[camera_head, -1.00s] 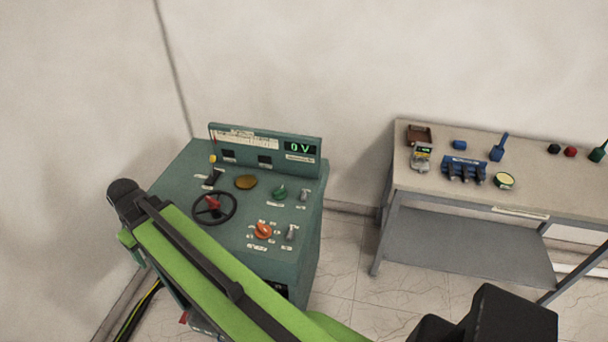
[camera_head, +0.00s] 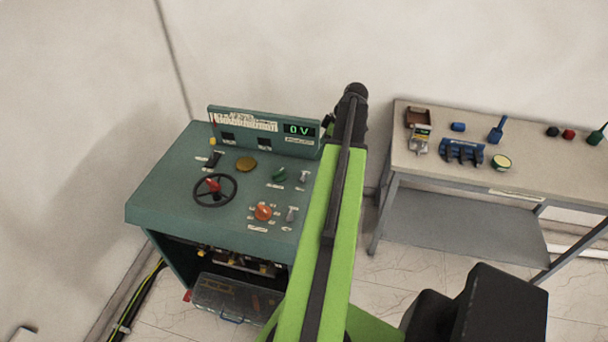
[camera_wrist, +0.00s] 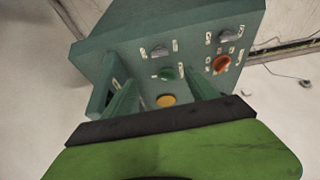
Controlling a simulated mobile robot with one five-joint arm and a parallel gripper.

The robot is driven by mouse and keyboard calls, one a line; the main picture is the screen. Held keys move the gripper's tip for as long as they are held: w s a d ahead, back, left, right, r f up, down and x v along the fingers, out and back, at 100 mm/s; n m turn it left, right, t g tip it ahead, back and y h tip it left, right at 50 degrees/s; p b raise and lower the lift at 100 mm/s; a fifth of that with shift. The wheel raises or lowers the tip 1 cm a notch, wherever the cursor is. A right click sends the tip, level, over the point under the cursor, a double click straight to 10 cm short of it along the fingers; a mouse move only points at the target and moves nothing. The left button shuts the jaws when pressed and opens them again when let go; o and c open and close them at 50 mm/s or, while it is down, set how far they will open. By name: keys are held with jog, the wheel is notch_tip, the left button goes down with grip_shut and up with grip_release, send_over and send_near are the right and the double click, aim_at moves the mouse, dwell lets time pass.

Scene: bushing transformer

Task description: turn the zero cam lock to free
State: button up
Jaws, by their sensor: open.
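The green control desk (camera_head: 160,190) stands left of centre in the head view. Its top carries two grey lever knobs at the right, one upper (camera_head: 304,177) and one lower (camera_head: 291,214). I cannot read which one is the zero cam lock. Both also show in the wrist view, one near the middle (camera_wrist: 160,50) and one further right (camera_wrist: 228,36). My gripper (camera_wrist: 160,79) is open and empty in the wrist view, with its fingers apart above the desk and touching no knob. In the head view my arm hides the desk's right side, and the fingers cannot be made out.
The desk also bears a black handwheel (camera_head: 214,190), an orange knob (camera_head: 263,211), a green knob (camera_head: 280,174), a yellow-brown button (camera_head: 246,164) and a raised display reading 0 V (camera_head: 298,130). A bench (camera_head: 440,180) with small items stands to the right.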

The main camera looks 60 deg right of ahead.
aim_at(303, 176)
jog(key=b+x, duration=1.6)
jog(key=x, duration=0.1)
jog(key=shift+s+f, duration=0.15)
jog(key=shift+f, duration=0.2)
jog(key=shift+r, duration=0.1)
